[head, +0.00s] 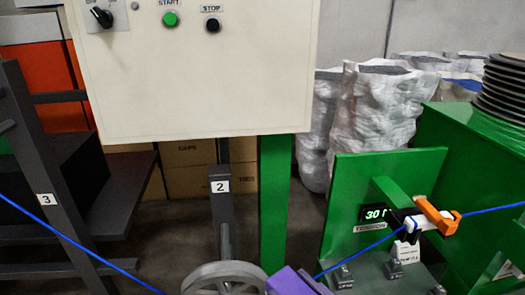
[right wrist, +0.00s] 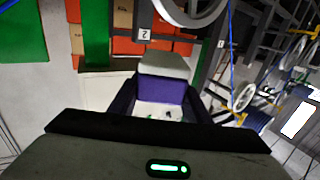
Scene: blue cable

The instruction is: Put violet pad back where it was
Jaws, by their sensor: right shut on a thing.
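The pad's original place cannot be told from these frames. My left gripper is in neither view.
A green tension unit (head: 347,205) with a "30" display and an orange-and-white clamp (head: 437,216) stands right. The spoked wheel (head: 222,278) is beside the pad. A control box (head: 195,75) hangs above. Dark posts (head: 222,215) and a rack (head: 45,190) stand left.

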